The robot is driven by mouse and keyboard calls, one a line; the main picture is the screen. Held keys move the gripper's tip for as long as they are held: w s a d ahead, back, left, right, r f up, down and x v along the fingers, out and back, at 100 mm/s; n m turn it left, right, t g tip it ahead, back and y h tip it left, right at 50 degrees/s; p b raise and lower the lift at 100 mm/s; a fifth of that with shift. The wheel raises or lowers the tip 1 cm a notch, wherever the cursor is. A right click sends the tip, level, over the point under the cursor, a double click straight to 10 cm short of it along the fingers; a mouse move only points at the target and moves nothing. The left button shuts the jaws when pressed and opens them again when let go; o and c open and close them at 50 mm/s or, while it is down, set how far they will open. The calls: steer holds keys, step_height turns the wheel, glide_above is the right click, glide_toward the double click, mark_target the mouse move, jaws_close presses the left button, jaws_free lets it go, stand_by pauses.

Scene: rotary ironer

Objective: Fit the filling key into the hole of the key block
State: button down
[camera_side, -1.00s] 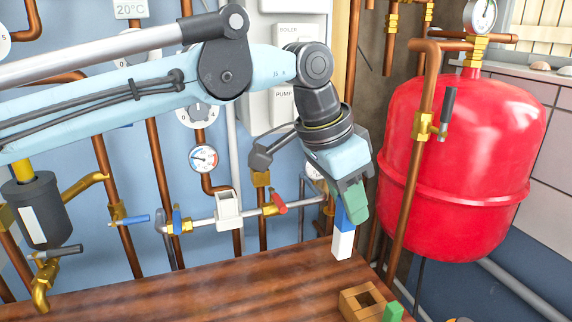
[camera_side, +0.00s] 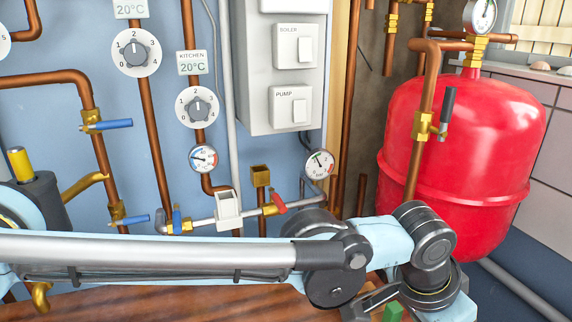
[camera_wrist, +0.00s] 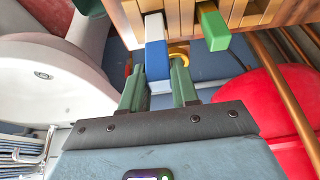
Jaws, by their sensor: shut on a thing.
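The filling key (camera_wrist: 157,58) is a blue and white bar between the two green fingers of my gripper (camera_wrist: 158,90) in the wrist view, and the gripper is shut on it. The white end of the key points up the picture, at the brown wooden pieces along the top edge. The wooden key block (camera_wrist: 186,14) seems to be among these pieces. Its hole is not clear, and I cannot tell whether the key tip is in it or only beside it. In the side view my arm hides the block, and the fingers and key do not show.
A green block (camera_wrist: 213,28) stands right of the key tip; it also shows in the side view (camera_side: 393,311), close to my wrist. A red tank (camera_side: 455,150) stands at the right. Pipes, gauges and a valve with a red handle (camera_side: 275,204) line the wall behind.

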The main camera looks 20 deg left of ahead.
steer(key=shift+f, duration=1.4)
steer(key=shift+f, duration=0.1)
steer(key=c, duration=0.8)
jaws_free()
steer(key=shift+c, duration=0.2)
